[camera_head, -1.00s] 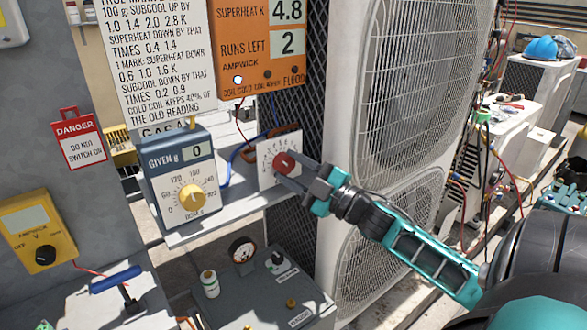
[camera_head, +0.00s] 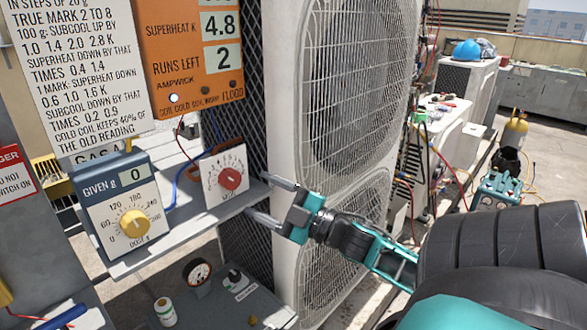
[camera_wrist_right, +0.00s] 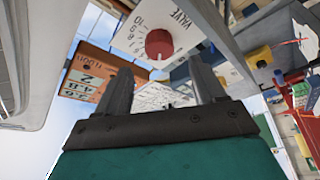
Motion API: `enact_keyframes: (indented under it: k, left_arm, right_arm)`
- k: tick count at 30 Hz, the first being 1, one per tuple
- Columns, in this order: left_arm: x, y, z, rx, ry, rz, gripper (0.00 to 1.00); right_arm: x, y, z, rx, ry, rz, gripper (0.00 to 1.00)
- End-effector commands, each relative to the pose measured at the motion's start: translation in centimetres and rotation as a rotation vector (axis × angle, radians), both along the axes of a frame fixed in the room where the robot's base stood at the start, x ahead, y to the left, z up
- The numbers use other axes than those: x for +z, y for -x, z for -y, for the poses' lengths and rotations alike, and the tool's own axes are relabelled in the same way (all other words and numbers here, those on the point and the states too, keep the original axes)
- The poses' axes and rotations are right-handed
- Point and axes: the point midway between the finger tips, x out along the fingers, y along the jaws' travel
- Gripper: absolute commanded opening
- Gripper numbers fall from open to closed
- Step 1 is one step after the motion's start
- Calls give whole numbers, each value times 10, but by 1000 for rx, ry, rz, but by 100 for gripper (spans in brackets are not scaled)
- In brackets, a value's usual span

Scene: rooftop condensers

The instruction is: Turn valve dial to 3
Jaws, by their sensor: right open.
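The valve dial is a red knob (camera_head: 230,179) on a white scale plate (camera_head: 212,192), mounted upright on the grey shelf. The small scale marks are hard to read in the head view, and I cannot tell which mark the knob points to. My right gripper (camera_head: 258,198) is open and empty, just right of the plate and apart from the knob. In the right wrist view the knob (camera_wrist_right: 159,43) shows beyond the two spread fingers (camera_wrist_right: 161,72), with the plate marked VALVE. My left gripper is not in view.
A blue-grey box with a yellow dial (camera_head: 134,223) stands left on the shelf (camera_head: 150,257). An orange readout panel (camera_head: 190,55) hangs above. The large condenser (camera_head: 290,120) stands right behind my gripper.

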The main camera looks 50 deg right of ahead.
Motion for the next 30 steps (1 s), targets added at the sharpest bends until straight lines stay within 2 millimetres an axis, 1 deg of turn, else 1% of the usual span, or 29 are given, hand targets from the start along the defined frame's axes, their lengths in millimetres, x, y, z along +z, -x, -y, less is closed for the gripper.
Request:
enact_keyframes:
  k: [1,6,9,12,17,30]
  left_arm:
    - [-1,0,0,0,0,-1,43]
    - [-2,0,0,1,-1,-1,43]
    - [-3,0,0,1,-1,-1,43]
    - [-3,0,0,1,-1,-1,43]
    - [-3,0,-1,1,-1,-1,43]
    - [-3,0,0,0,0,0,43]
  right_arm:
    - [-5,11,2,-2,-3,-5,69]
    - [-11,41,9,-2,-2,-4,69]
    - [-14,54,11,-1,-2,-3,69]
    - [-15,62,13,-1,-1,-1,69]
    - [-16,66,14,1,0,1,69]
    - [-16,65,14,0,0,0,69]
